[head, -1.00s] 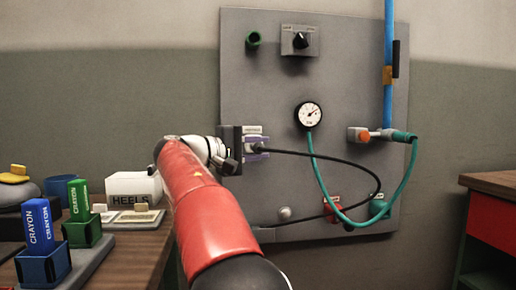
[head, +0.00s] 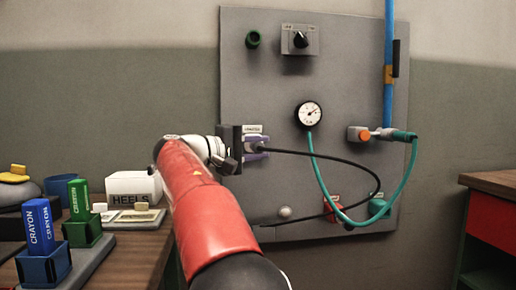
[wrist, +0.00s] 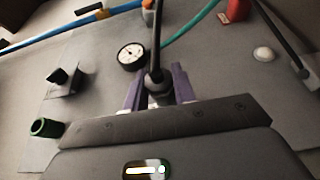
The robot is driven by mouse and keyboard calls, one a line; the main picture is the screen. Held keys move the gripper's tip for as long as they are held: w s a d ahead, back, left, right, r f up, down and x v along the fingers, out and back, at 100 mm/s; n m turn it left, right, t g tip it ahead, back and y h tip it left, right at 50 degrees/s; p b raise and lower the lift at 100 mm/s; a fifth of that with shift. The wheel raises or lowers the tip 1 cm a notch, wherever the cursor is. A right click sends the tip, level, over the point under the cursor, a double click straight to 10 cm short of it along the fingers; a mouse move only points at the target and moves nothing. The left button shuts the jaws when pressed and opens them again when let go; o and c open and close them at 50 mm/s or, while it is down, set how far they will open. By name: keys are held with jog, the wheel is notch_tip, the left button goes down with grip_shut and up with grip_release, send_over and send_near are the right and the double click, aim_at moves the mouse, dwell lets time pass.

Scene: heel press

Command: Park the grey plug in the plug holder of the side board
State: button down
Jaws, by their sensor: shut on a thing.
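The grey plug (wrist: 156,84) shows dark in the wrist view, with its black cable running away from my gripper. My gripper (wrist: 158,93) is shut on it, with a purple finger on each side. In the head view my gripper (head: 257,151) is at the left edge of the side board (head: 300,180), just below a white label too small to read. The plug is mostly hidden there by the fingers. The plug holder cannot be told apart, and I cannot tell whether the plug touches a seat.
The black cable (head: 340,158) loops right and back down across the board. A gauge (head: 309,114), a teal hose (head: 325,184), a knob box (head: 300,40) and a green tube (head: 253,39) are on the board. A cluttered table (head: 150,240) stands left.

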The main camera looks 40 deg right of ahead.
jog(key=shift+w+d+p, duration=0.25)
jog(key=shift+w+p, duration=0.15)
jog(key=shift+p, duration=0.05)
jog(key=c, duration=1.1)
grip_release()
jog(key=shift+o, duration=0.2)
jog(key=w+a, duration=0.1)
jog(key=a, duration=0.6)
jog(key=shift+a, duration=0.4)
